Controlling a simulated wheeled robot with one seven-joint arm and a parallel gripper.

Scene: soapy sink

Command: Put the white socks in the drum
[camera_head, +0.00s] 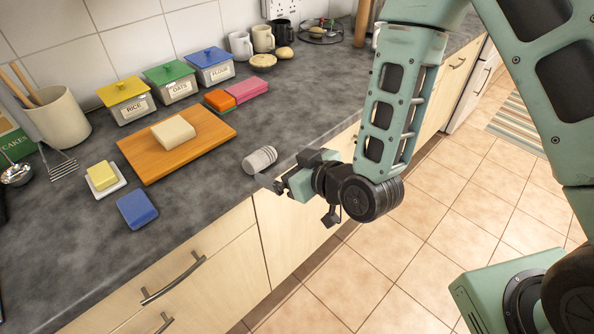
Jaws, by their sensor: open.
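A small whitish-grey ribbed roll (260,159) lies on its side near the front edge of the grey counter. It may be the rolled white socks, but I cannot tell for sure. My gripper (272,184) is at the counter's front edge, just below and right of the roll. It points left, is open, and has nothing visible between its fingers. Whether a finger touches the roll is not clear. No drum shows in this view.
A wooden board (178,143) with a pale block (173,133) lies left of the roll. A blue block (137,208) and a butter dish (105,178) are further left. Lidded boxes (176,85) stand behind. The counter right of the roll is clear. Drawers (190,285) are shut below.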

